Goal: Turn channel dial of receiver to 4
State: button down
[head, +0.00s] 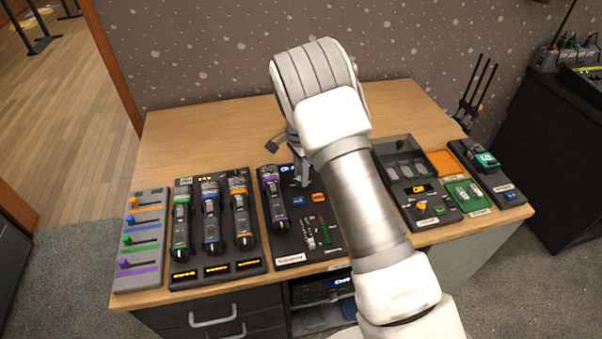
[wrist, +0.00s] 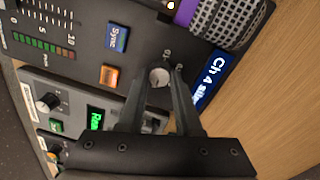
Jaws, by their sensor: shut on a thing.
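The receiver (head: 290,258) is a dark panel on the desk, carrying a purple-banded microphone (head: 273,195). In the wrist view, its blue display (wrist: 214,76) reads "Ch 4" followed by partly hidden text. The channel dial (wrist: 159,77) is a small round grey knob beside the display, and my gripper (wrist: 164,74) is shut on it, with a finger on either side. In the head view my gripper (head: 303,178) points down at the upper part of the receiver, and the dial is hidden there.
A blue Sync button (wrist: 117,38), an orange button (wrist: 110,76) and a level meter (wrist: 42,42) lie near the dial. Left are a microphone rack (head: 218,275) and a fader board (head: 139,245). Right is a panel with a dial (head: 421,205). The desk behind is clear.

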dwell(0.4)
jog(key=c, duration=0.6)
grip_release()
notch_tip(320, 180, up, 17)
jog(key=w+p, duration=0.1)
jog(key=p, duration=0.1)
jog(key=shift+a+r, duration=0.2)
